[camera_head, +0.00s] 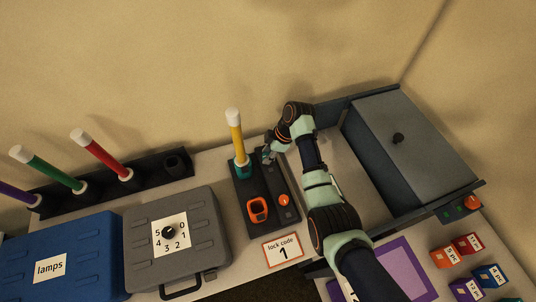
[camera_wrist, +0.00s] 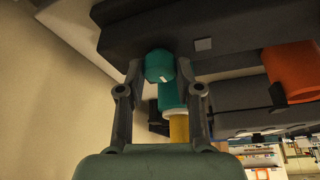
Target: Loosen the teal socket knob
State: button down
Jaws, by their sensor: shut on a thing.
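The teal socket knob (camera_wrist: 158,65) is a small round knob with a white mark, facing the camera in the wrist view. My gripper (camera_wrist: 160,72) is shut on it, one fingertip on each side. In the head view my gripper (camera_head: 268,154) is at the dark stand (camera_head: 246,188) and hides the knob. Beside the knob is the teal socket (camera_wrist: 172,95), also in the head view (camera_head: 243,171). A yellow rod (camera_head: 237,145) with a white tip stands in it; its yellow part shows in the wrist view (camera_wrist: 180,128).
An orange ring-like part (camera_head: 257,209) and a round orange knob (camera_head: 283,200) are on the stand. A grey case (camera_head: 205,235) with a dial is left. A rack (camera_head: 150,172) holds coloured rods behind. A grey box (camera_head: 410,140) stands right; a lock code card (camera_head: 282,250) lies in front.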

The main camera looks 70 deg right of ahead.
jog(key=n+g+y+b, duration=0.1)
jog(key=n+b, duration=0.2)
jog(key=n, duration=0.1)
jog(key=shift+w+d+f, duration=0.1)
jog(key=shift+f, duration=0.05)
jog(key=shift+n+g+y+b, duration=0.45)
jog(key=shift+n+b, duration=0.65)
jog(key=shift+n, duration=0.5)
jog(key=c, duration=0.8)
grip_release()
jog(key=shift+r, duration=0.25)
jog(key=v, duration=0.7)
jog(key=shift+d+r, duration=0.1)
jog(key=shift+d, duration=0.05)
